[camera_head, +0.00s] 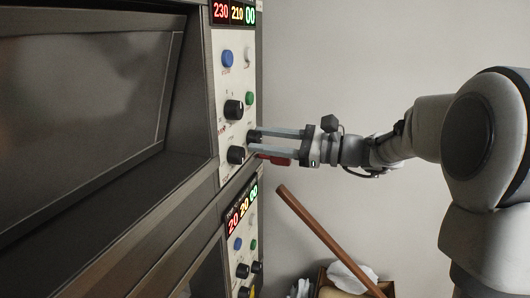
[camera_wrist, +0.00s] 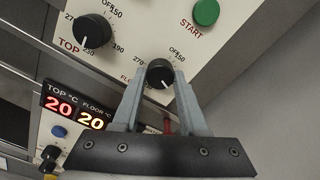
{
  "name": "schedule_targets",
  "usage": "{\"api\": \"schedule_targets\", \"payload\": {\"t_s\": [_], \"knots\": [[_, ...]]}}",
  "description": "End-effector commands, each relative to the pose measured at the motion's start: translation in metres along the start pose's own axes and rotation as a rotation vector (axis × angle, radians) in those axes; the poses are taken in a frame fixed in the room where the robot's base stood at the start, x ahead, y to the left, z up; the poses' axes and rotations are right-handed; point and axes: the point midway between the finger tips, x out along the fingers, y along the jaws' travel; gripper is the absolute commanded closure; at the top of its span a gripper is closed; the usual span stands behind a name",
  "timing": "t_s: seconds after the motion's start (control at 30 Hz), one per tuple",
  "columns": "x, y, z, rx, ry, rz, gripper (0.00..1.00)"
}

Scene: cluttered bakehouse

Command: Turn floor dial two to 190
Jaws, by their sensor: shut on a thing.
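The upper oven panel (camera_head: 220,72) carries a lit display (camera_head: 234,12) reading 230, 210 and 00. My gripper (camera_head: 256,140) reaches in from the right. Its two fingers are shut on a black floor dial, which shows between the fingertips (camera_wrist: 155,82) in the wrist view as a round knob (camera_wrist: 160,70). Its white pointer line slants down and slightly right; OFF, 150 and 270 show around it, but other marks are hidden by the fingers. The black top dial (camera_wrist: 92,31) sits to its left, untouched. No "two" label is readable.
A green start button (camera_wrist: 206,12) is near the dial. A lower panel has a display (camera_head: 242,207) reading 20, 20 and 00, with more knobs below. A red piece (camera_head: 278,161) sits under my fingers. A brown pole (camera_head: 325,238) leans at lower right, near a crate with white cloth (camera_head: 350,276).

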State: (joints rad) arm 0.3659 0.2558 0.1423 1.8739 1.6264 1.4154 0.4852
Motion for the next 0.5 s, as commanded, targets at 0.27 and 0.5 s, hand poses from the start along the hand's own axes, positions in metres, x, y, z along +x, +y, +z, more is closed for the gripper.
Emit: {"api": "schedule_targets", "payload": {"t_s": [0.27, 0.5], "knots": [[-0.0002, 0.0014, -0.0023, -0.132, 0.000, 0.001, 1.00], [-0.0002, 0.0004, -0.0009, -0.173, 0.001, 0.001, 1.00]]}}
